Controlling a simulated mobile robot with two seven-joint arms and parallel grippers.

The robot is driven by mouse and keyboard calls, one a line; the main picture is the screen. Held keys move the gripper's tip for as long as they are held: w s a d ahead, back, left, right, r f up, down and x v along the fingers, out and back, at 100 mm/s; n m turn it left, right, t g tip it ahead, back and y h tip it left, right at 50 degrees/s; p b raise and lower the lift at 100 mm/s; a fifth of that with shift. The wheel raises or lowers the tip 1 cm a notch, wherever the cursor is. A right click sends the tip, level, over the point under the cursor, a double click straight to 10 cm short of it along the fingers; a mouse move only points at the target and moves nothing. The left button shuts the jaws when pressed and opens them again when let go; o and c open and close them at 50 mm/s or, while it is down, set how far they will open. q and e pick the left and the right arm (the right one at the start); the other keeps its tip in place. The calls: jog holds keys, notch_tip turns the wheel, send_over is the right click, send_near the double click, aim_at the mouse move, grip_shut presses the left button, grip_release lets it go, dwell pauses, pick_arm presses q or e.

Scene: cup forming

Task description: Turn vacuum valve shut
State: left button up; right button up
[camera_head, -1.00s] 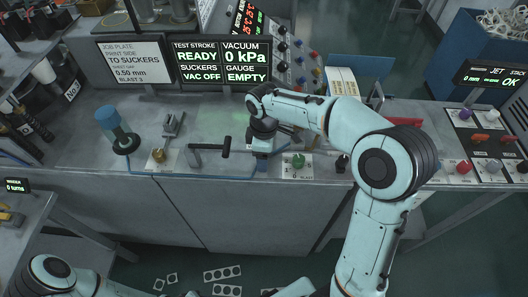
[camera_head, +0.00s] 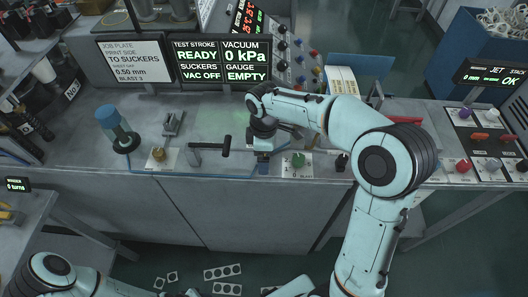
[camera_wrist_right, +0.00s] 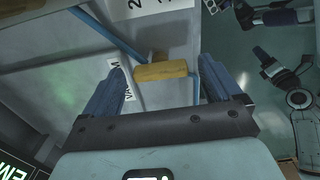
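The vacuum valve's yellow handle (camera_wrist_right: 163,71) shows in the right wrist view, beside a white label whose lettering is partly hidden and looks like "VACUUM". My right gripper (camera_wrist_right: 163,72) is open, with one blue finger on each side of the handle and small gaps between. In the head view my right gripper (camera_head: 263,165) points down at the bench's front edge, and my arm hides the valve there. The vacuum display (camera_head: 246,60) reads 0 kPa, gauge EMPTY. The test display (camera_head: 197,62) reads READY, VAC OFF. My left gripper is out of view.
A green knob (camera_head: 298,160) stands just right of my right gripper. A black-handled lever (camera_head: 210,148) and a brass-based fixture (camera_head: 158,154) stand to its left. A blue cylinder (camera_head: 115,126) stands further left.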

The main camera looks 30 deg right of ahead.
jog(key=shift+r, duration=0.1)
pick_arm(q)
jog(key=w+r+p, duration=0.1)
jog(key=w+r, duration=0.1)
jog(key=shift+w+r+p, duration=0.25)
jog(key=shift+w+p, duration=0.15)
pick_arm(e)
notch_tip(320, 180, up, 13)
dwell(0.3)
